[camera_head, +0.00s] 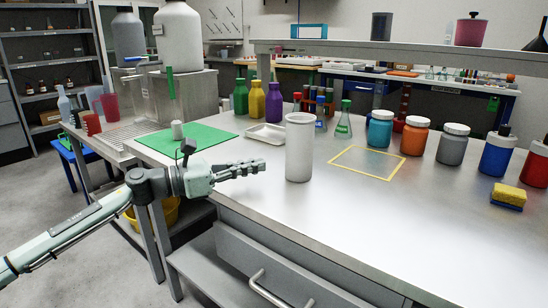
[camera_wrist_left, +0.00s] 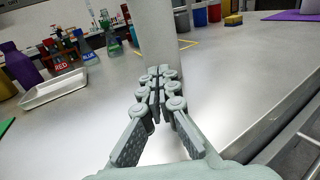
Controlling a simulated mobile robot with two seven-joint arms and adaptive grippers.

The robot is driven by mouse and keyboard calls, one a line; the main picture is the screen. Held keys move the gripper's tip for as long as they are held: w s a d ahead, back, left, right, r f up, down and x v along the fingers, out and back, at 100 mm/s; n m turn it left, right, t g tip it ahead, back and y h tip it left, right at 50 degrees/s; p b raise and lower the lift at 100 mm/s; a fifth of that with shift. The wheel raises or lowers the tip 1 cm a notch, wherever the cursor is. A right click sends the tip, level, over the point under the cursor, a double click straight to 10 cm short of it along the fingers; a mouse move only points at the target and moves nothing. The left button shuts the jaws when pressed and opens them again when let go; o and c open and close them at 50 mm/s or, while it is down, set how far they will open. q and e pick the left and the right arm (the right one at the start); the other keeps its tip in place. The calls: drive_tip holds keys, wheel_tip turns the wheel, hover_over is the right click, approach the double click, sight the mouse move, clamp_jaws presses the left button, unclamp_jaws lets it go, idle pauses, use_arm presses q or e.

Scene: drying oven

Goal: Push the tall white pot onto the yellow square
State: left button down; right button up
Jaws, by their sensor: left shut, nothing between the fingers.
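The tall white pot (camera_head: 299,150) stands upright on the metal bench near its front edge. The yellow square (camera_head: 367,163) is an outline on the bench top, to the right of the pot and a little apart from it. My left gripper (camera_head: 263,166) is shut and empty, just left of the pot, with its fingertips pointing at it. In the left wrist view the pot (camera_wrist_left: 153,35) rises straight ahead of the closed fingertips (camera_wrist_left: 161,70); I cannot tell whether they touch it. Part of the yellow outline (camera_wrist_left: 187,44) shows behind the pot there. My right gripper is not in view.
A white tray (camera_head: 267,137) lies behind the pot. A flask (camera_head: 343,126) and several lidded jars, including a teal one (camera_head: 380,129), stand behind the square. A yellow sponge (camera_head: 509,196) lies at the right. The inside of the square is clear.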

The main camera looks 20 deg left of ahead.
sight(286, 160)
use_arm(q)
drive_tip(key=shift+p+x, duration=0.5)
drive_tip(key=shift+x, duration=2)
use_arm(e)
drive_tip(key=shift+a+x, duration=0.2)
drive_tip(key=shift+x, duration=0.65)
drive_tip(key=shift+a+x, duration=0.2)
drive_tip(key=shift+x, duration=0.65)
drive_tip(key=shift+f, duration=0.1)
